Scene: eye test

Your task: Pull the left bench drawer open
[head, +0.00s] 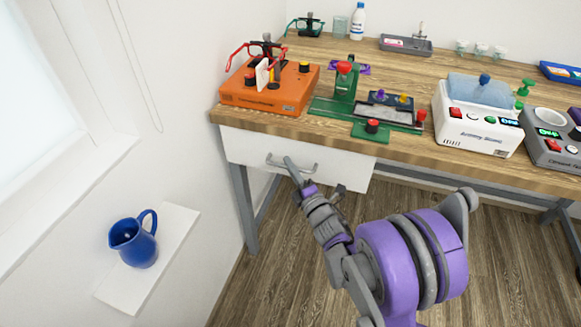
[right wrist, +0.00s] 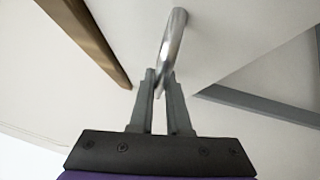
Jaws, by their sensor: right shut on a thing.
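The left bench drawer (head: 245,147) has a white front under the wooden bench top, at the left end of the bench. It looks closed or nearly so; I cannot tell exactly. Its metal bar handle (head: 308,168) also shows in the right wrist view (right wrist: 172,40). The fingers hide a small part of the handle. My left gripper is not in view.
On the wooden bench (head: 450,160) stand an orange device (head: 255,95) with red glasses, a green device (head: 330,108) and a white machine (head: 470,130). A blue jug (head: 137,240) stands on a white ledge (head: 180,225) at left. Floor below the drawer is clear.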

